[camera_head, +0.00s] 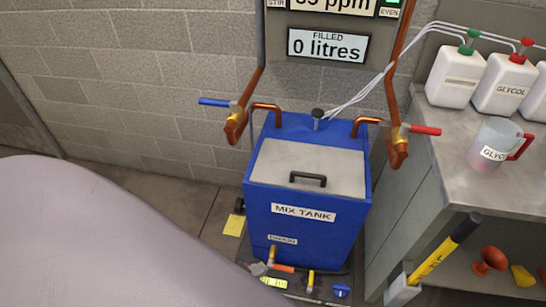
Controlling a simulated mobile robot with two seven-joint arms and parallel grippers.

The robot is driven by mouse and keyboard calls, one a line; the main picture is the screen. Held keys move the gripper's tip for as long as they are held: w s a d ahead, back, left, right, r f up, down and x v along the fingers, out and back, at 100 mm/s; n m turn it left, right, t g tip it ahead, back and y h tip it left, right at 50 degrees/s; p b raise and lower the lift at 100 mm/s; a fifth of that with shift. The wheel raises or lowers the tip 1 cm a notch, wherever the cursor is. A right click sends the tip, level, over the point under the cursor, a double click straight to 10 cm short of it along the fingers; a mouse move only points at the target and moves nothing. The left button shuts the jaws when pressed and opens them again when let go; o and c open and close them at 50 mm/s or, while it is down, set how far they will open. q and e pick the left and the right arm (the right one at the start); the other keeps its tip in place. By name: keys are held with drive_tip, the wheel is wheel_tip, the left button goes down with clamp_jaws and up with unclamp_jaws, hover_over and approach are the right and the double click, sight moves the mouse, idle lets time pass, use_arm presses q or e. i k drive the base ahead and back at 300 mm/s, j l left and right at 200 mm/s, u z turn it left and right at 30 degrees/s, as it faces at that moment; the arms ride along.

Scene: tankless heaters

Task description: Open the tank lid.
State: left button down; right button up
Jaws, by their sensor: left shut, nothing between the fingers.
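A black bar handle (307,179) sits near the lid's front edge. Nothing touches the lid or the handle. A large smooth mauve-grey link, which looks like part of my own arm, fills the lower left and ends left of the tank. I see no fingers of either gripper.
Copper pipes with a blue lever (214,102) and a red lever (425,130) flank the tank top. Thin tubes run to the tank's back from white bottles (455,75) on the right bench (450,160). A jug (492,145) stands there. A yellow tool (440,255) leans below.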

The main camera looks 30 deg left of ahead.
sight(318, 169)
drive_tip(key=u, duration=0.7)
